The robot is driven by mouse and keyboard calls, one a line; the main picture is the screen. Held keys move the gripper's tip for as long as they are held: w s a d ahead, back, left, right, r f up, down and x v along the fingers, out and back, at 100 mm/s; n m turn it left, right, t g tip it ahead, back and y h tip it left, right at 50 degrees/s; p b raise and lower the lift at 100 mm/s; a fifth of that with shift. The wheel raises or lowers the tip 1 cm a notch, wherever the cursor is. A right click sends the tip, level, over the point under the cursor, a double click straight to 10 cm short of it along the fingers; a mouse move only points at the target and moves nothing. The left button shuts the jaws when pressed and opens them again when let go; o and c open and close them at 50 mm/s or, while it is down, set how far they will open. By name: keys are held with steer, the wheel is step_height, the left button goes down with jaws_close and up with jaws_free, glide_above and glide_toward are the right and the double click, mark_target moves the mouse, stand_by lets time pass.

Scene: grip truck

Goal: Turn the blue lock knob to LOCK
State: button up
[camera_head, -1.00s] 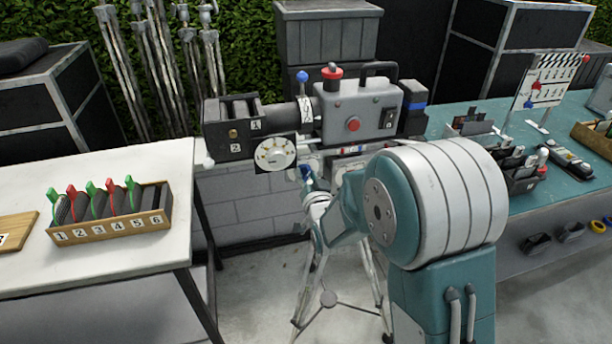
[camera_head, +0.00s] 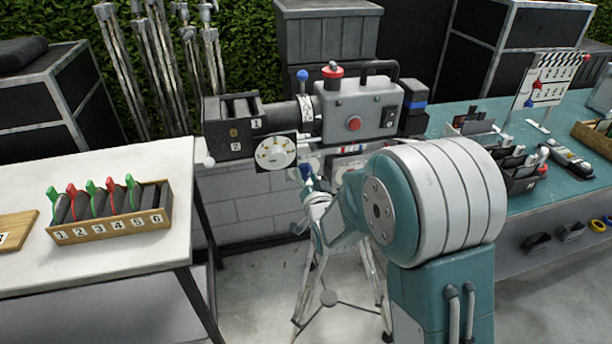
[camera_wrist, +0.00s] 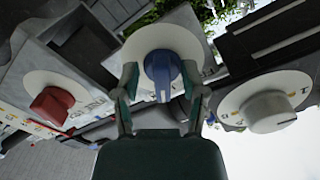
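The blue lock knob (camera_wrist: 163,76) sits on a round white disc (camera_wrist: 150,38) in the wrist view. Its bar-shaped grip points down in that picture. My gripper (camera_wrist: 160,82) has one finger on each side of the knob, with gaps showing between the fingers and the bar, so it looks open around it. I cannot read any LOCK mark beside the knob. In the head view a small blue part (camera_head: 306,172) shows under the film camera (camera_head: 350,108), near the end of my arm; my fingers are too small there to make out.
In the wrist view a red knob (camera_wrist: 52,105) is left of my gripper and a pale knob (camera_wrist: 268,108) is right. Tripod legs stand below the film camera. A white table (camera_head: 110,272) with a numbered rack is left; a cluttered teal bench (camera_head: 545,195) is right.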

steer(key=shift+s+r, duration=0.1)
steer(key=shift+r, duration=0.05)
steer(key=v, duration=1.1)
steer(key=shift+s, duration=0.35)
steer(key=shift+d, duration=0.1)
steer(key=s+d+r+n+g+h, duration=0.1)
steer(key=s+d+r+g+h, duration=0.2)
steer(key=s+d+r+g, duration=0.35)
steer(key=s+d+r+n+g+h, duration=0.1)
steer(key=s+d+g, duration=0.1)
steer(key=s, duration=0.6)
steer(key=s+d+r+n+g+h, duration=0.1)
steer(key=s+d+g, duration=0.2)
steer(key=s+d, duration=0.2)
steer(key=s, duration=0.3)
steer(key=shift+a, duration=0.1)
stand_by(0.6)
